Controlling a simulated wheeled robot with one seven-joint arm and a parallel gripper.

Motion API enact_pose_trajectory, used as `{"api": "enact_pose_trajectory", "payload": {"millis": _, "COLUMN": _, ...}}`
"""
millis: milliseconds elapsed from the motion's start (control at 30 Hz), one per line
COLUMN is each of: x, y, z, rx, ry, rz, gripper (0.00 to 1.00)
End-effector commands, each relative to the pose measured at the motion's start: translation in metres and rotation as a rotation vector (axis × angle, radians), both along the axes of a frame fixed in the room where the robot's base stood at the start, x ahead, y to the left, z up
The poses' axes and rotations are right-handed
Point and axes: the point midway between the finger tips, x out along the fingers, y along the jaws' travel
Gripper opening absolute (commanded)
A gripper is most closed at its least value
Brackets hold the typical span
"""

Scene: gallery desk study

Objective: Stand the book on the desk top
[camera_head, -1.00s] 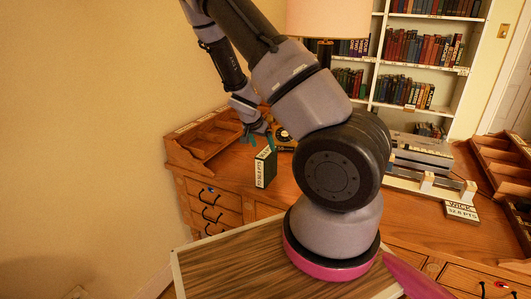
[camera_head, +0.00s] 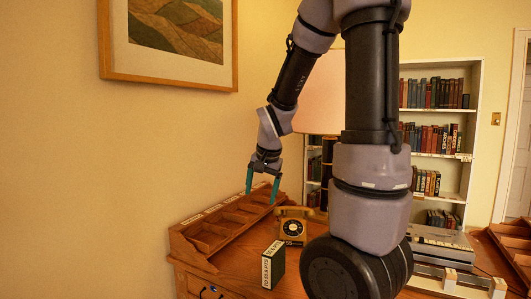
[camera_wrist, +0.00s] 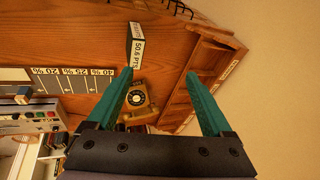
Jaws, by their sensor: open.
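The dark green book (camera_head: 273,266) with white labels stands upright on the wooden desk top (camera_head: 236,262), left of my arm's base. It also shows in the wrist view (camera_wrist: 140,45), near the top centre. My gripper (camera_head: 262,188) is open and empty, with its two teal fingers well apart. It is raised above the desk, higher than the book and clear of it. In the wrist view, my gripper (camera_wrist: 160,73) points down toward the desk with nothing between its fingers.
An orange rotary telephone (camera_head: 293,227) sits behind the book. A wooden compartment tray (camera_head: 212,238) lines the desk's left edge. A lamp with a pale shade (camera_head: 325,100) stands behind. A grey device (camera_head: 440,240) is at the right. A bookcase (camera_head: 473,115) stands at the back.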

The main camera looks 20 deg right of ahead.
Motion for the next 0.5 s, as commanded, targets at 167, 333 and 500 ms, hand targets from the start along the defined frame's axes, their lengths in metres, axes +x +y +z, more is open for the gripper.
{"api": "enact_pose_trajectory", "payload": {"millis": 167, "x": -0.051, "y": 0.016, "z": 0.071, "rx": 0.041, "ry": -0.096, "rz": 0.129, "gripper": 0.85}}
{"api": "enact_pose_trajectory", "payload": {"millis": 333, "x": -0.105, "y": 0.034, "z": 0.118, "rx": 0.024, "ry": -0.183, "rz": 0.259, "gripper": 0.85}}
{"api": "enact_pose_trajectory", "payload": {"millis": 500, "x": -0.143, "y": 0.048, "z": 0.14, "rx": -0.013, "ry": -0.239, "rz": 0.351, "gripper": 0.85}}
